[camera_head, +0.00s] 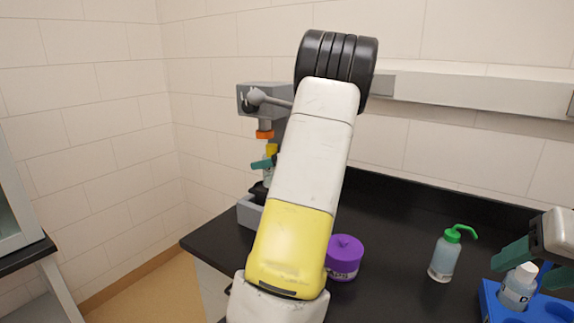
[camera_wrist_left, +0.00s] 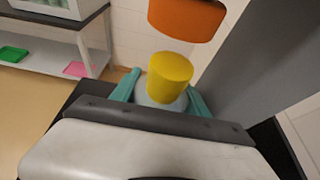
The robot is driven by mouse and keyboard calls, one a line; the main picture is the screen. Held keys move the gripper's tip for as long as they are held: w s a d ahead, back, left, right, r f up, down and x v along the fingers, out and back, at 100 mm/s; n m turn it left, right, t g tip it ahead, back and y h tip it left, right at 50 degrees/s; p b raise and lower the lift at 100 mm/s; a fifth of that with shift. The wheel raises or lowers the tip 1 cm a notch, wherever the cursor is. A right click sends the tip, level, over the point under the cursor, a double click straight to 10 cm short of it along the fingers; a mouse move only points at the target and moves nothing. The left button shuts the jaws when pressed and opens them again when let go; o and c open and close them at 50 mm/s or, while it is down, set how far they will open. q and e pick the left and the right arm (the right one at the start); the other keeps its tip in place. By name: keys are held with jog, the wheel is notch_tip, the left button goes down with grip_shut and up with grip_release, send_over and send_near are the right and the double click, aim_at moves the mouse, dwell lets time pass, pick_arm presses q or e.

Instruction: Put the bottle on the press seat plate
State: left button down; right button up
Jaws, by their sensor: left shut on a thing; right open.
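The bottle with a yellow cap (camera_head: 271,150) is gripped between the teal fingers of my left gripper (camera_head: 266,163). In the left wrist view, the yellow cap (camera_wrist_left: 170,78) stands upright between the fingers, below the press's orange head (camera_wrist_left: 187,18), with a gap. The grey press (camera_head: 262,98) with its orange head (camera_head: 265,134) and lever stands at the table's left end. Its seat plate is not clearly visible, so I cannot tell whether the bottle touches it. My right gripper (camera_head: 527,262) is open, with fingers around a white-capped bottle marked D (camera_head: 517,288).
The D bottle stands in a blue rack (camera_head: 490,297) at the right. A purple round container (camera_head: 345,257) and a green-topped wash bottle (camera_head: 444,254) stand on the black table (camera_head: 395,225). My left arm hides part of the press.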

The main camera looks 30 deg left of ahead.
pick_arm(q)
jog(key=shift+x, duration=1.5)
jog(key=shift+f, duration=0.25)
jog(key=c, duration=0.6)
grip_release()
jog(key=shift+o, duration=0.2)
